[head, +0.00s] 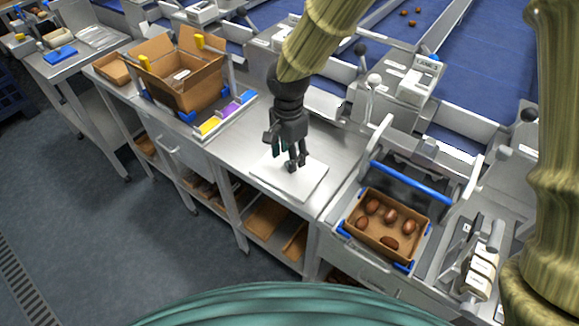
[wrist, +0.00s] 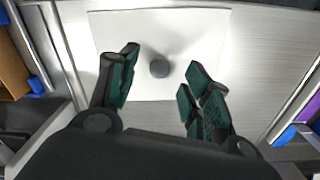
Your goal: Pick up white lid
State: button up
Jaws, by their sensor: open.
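The white lid (head: 311,183) is a flat square panel lying on the steel counter, seen in the head view below my gripper. I cannot tell the exact height of the fingertips over the lid.
A cardboard tray (head: 364,237) with several dates stands to the right in a frame with a blue bar (head: 409,187). An open cardboard box (head: 191,95) stands left on the counter, near coloured pads (head: 229,110). Bare steel counter (head: 245,148) lies around the lid.

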jog(key=shift+f+p, duration=0.3)
jog(key=shift+f, duration=1.3)
jog(key=shift+c, duration=0.5)
jog(key=c, duration=0.9)
